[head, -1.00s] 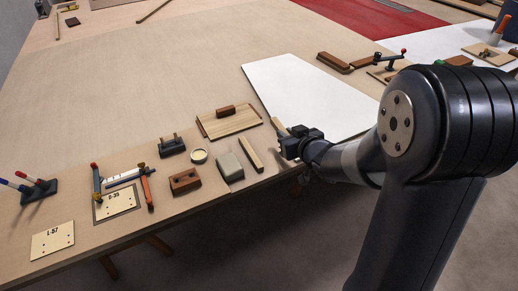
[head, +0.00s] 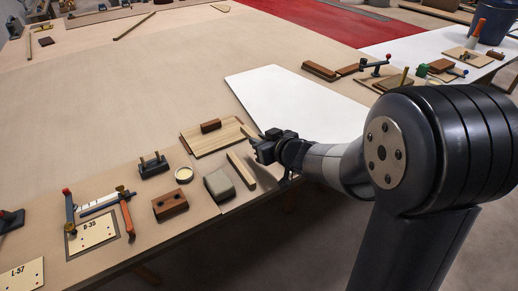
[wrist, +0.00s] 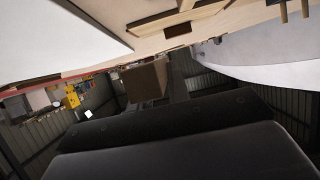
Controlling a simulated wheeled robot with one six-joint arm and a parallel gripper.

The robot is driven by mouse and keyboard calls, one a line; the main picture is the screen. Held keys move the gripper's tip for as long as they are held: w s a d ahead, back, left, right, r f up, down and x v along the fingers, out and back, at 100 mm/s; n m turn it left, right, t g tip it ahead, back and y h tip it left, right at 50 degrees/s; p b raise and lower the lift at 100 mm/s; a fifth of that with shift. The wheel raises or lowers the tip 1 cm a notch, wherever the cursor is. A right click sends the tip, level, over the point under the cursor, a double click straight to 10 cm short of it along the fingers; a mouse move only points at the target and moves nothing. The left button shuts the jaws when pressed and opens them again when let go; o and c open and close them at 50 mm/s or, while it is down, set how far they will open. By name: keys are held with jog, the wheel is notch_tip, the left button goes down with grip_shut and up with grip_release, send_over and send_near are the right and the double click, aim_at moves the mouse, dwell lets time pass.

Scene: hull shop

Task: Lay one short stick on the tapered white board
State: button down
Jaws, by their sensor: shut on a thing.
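The tapered white board (head: 290,98) lies flat on the big bench in the head view, with bare white surface showing. My gripper (head: 258,143) is shut on a short pale stick (head: 249,133), at the near left edge of the white board. The stick points away to the upper left; I cannot tell its height over the bench. In the wrist view a brown block-like end (wrist: 147,81), probably the held stick, shows in front of the dark gripper body. Another short stick (head: 241,171) lies on the bench left of my gripper. My arm hides part of the white board.
A wooden board (head: 210,140) with a brown block on it lies left of my gripper. A grey block (head: 219,185), a round tin (head: 184,174) and a brown block (head: 170,204) are near the front edge. Clamps and blocks (head: 375,68) stand beyond the white board.

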aim_at(260, 167)
notch_tip(260, 167, down, 8)
jog(key=b, duration=0.2)
jog(key=shift+r+b, duration=0.25)
jog(key=shift+b, duration=0.1)
jog(key=shift+f, duration=0.2)
jog(key=c, duration=1.3)
grip_release()
jog(key=shift+c, duration=0.2)
jog(key=shift+b, duration=0.4)
